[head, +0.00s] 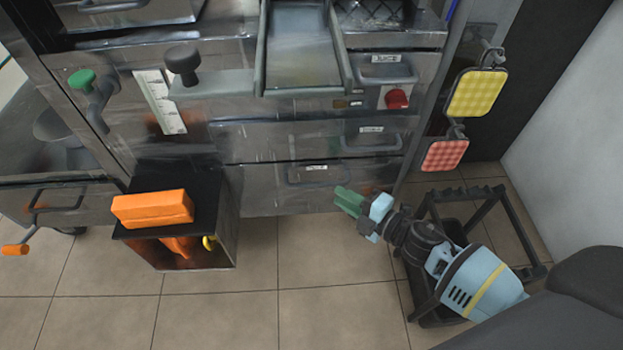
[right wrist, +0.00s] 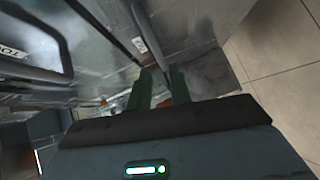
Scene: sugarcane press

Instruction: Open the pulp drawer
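The steel press cabinet has several labelled drawers, but the labels are too small to read, so I cannot tell which says pulp. The lowest front drawer (head: 265,190) looks shut, with a recessed handle (head: 320,174) and a small label above it. Another drawer (head: 300,137) above it also looks shut. My right gripper (head: 349,200) is just right of and below the lowest handle in the head view. Its green fingers (right wrist: 158,90) stand apart in the right wrist view, with nothing clearly held. Contact with the drawer cannot be told. My left gripper is out of view.
A black open box with an orange block (head: 153,208) on top stands at the left front. A black cart (head: 484,200) is beside my right arm. Yellow (head: 477,93) and red (head: 445,154) pads hang on the cabinet's right side. The tiled floor (head: 280,265) in front is clear.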

